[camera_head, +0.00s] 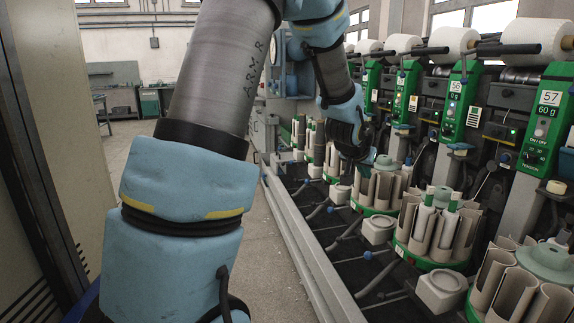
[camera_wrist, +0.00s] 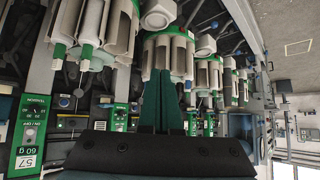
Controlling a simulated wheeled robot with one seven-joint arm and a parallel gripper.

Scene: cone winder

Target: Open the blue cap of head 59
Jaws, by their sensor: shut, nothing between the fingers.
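No panel numbered 59 can be read in either view. The nearest numbered panel, head 57 (camera_head: 541,115), is green and stands at the right of the head view; it also shows in the wrist view (camera_wrist: 28,150). Head 56 (camera_head: 456,95) is just beyond it. Small blue parts show below the panels, such as one (camera_head: 461,147) under head 56; I cannot tell whether they are caps. My gripper (camera_head: 371,159) hangs over the row of bobbin magazines. In the wrist view my gripper (camera_wrist: 162,78) has its dark green fingers together and empty, pointing at the magazines.
Round magazines with cream tubes, such as the near one (camera_head: 512,290), line the machine's front. White blocks (camera_head: 441,289) and thin rods with blue knobs stick out in front. A metal rail (camera_head: 300,250) edges the machine. The floor aisle (camera_head: 268,260) to its left is clear.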

